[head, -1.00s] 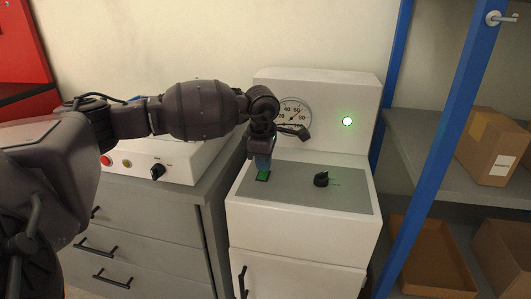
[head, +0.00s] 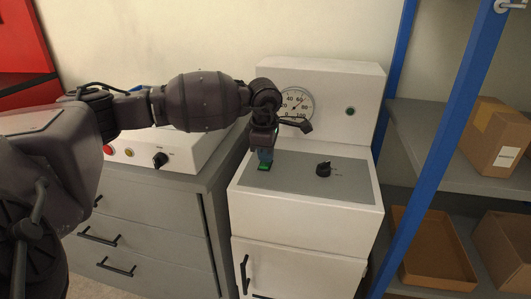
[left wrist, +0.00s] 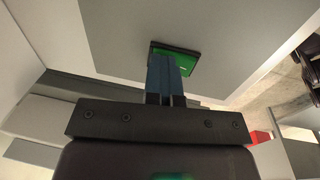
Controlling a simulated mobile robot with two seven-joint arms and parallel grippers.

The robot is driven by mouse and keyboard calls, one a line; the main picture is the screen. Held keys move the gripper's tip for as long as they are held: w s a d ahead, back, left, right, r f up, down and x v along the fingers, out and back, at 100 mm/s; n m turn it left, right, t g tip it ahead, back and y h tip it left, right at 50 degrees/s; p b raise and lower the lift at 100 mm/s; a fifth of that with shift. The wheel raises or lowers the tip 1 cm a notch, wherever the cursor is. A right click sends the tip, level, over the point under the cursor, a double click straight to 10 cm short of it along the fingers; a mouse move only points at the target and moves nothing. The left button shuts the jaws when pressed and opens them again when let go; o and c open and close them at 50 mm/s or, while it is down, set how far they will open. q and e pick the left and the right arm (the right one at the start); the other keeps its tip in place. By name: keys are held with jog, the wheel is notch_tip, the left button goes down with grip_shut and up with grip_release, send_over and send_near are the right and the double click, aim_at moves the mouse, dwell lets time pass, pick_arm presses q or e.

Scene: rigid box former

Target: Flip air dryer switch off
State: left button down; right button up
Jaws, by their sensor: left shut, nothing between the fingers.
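The white air dryer (head: 300,215) stands in the middle of the head view, with a grey top panel (head: 295,178). A green rocker switch (head: 263,167) sits at the panel's left side. It also shows in the left wrist view (left wrist: 187,64), partly hidden by my fingers. My left gripper (head: 264,155) is shut and points down, its blue fingertips on or just above the switch; contact is hard to tell. A round lamp (head: 350,111) on the upright back is dark green and unlit. My right gripper is not in view.
A black knob (head: 323,169) sits right of the switch, and a gauge (head: 297,103) is on the back panel. Grey drawers (head: 150,225) with a white control box stand at left. A blue post (head: 440,150) and shelves with boxes (head: 495,135) are at right.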

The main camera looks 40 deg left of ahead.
pick_arm(q)
jog(key=shift+s+d+f+p, duration=0.15)
jog(key=shift+s+d+p, duration=0.2)
jog(key=shift+s, duration=0.35)
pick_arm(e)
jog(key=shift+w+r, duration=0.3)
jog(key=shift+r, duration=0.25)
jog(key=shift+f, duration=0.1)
pick_arm(q)
jog(key=r+p, duration=0.2)
jog(key=r, duration=0.3)
jog(key=shift+s+r, duration=0.15)
jog(key=shift+s, duration=0.05)
notch_tip(320, 180, up, 3)
notch_tip(320, 180, up, 6)
jog(key=p, duration=0.2)
send_over(263, 164)
jog(key=s+d, duration=0.1)
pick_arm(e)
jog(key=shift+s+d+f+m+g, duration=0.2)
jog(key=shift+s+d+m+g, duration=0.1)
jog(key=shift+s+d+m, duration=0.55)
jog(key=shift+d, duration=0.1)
